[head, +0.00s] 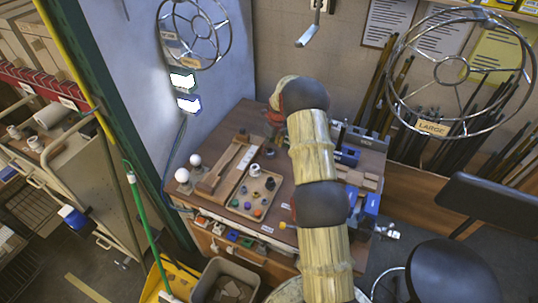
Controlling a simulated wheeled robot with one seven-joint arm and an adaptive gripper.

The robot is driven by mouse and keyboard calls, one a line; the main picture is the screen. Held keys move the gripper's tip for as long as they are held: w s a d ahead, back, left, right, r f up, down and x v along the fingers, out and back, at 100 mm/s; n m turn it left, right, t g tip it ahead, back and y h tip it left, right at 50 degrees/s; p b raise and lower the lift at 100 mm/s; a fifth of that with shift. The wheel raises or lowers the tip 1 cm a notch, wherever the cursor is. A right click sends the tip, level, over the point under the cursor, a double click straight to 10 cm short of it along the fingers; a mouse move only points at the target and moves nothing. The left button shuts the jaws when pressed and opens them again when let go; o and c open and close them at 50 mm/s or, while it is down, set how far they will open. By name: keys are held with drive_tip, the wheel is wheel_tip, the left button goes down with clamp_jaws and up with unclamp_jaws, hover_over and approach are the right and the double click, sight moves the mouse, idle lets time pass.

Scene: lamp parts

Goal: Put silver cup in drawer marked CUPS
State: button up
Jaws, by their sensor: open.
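My arm reaches over the wooden workbench (250,122), and my gripper (273,125) is over its back part, small and partly hidden by my own wrist. Its jaws are open and I see nothing held in them. No cup can be made out for sure. A small pale silvery piece (255,170) stands in a shallow tray (238,210) of small parts, left of my forearm, apart from the gripper. A drawer front (240,254) shows under the bench top, with small labels too small to read, so I cannot tell which is marked CUPS.
White round bulbs (182,175) stand at the bench's left end. Blue bins (371,203) are to the right of my arm. Wire rings (462,70) hang above right.

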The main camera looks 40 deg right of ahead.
sight(270, 150)
drive_tip(key=shift+w+a+f, duration=0.1)
drive_tip(key=shift+w+f, duration=0.1)
drive_tip(key=shift+f, duration=0.7)
drive_tip(key=shift+w+a+f, duration=0.1)
drive_tip(key=shift+w+f, duration=0.1)
drive_tip(key=shift+f, duration=0.65)
drive_tip(key=shift+c, duration=1.1)
drive_tip(key=c, duration=1.1)
drive_tip(key=shift+c, duration=0.3)
